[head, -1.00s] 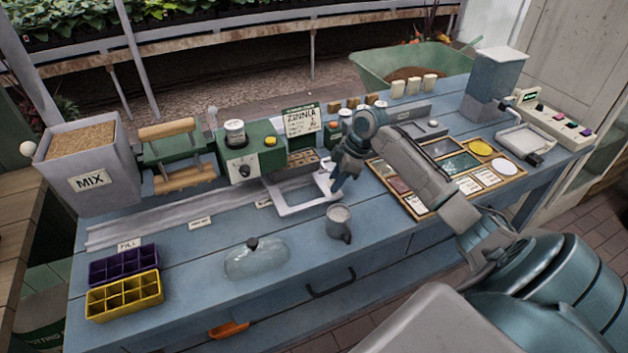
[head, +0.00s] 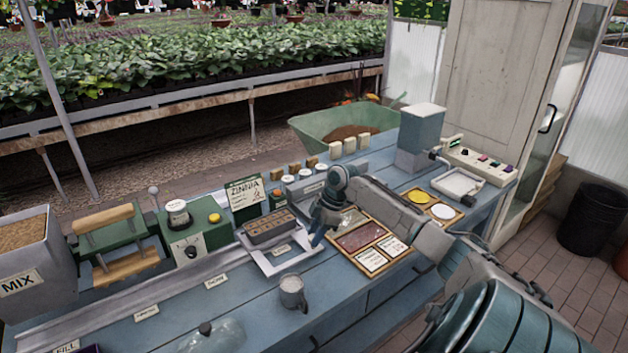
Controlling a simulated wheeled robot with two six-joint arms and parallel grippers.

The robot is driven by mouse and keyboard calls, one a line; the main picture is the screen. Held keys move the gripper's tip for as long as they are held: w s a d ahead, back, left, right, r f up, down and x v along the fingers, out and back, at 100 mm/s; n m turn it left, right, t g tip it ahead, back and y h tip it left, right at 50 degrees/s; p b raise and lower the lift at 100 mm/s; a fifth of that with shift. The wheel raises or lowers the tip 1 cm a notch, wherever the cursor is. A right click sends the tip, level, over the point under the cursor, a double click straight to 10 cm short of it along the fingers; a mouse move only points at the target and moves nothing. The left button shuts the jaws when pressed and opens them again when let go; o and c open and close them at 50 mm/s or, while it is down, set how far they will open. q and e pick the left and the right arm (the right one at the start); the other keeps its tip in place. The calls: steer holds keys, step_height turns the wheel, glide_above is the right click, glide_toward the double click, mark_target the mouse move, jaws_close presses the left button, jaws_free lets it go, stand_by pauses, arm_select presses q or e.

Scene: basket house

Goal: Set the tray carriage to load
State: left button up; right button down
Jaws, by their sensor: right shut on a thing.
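The tray carriage (head: 285,266) is a pale grey frame on the bench rail, carrying a brown seed tray (head: 270,225) with several cells. My left gripper is not in view.
A grey mug (head: 292,291) stands in front of the carriage. A wooden tile board (head: 371,246) lies right of it, beneath my right arm. The green press (head: 108,245) and MIX hopper (head: 27,262) stand left.

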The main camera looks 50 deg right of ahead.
steer(key=c, duration=1.1)
jaws_free()
steer(key=shift+d+r, duration=0.1)
steer(key=shift+d, duration=0.1)
steer(key=shift+c, duration=0.2)
steer(key=shift+o, duration=0.3)
steer(key=shift+d, duration=0.1)
steer(key=b+v, duration=0.2)
steer(key=v, duration=0.8)
steer(key=shift+r, duration=0.3)
steer(key=shift+s+f, duration=0.1)
steer(key=shift+s, duration=0.05)
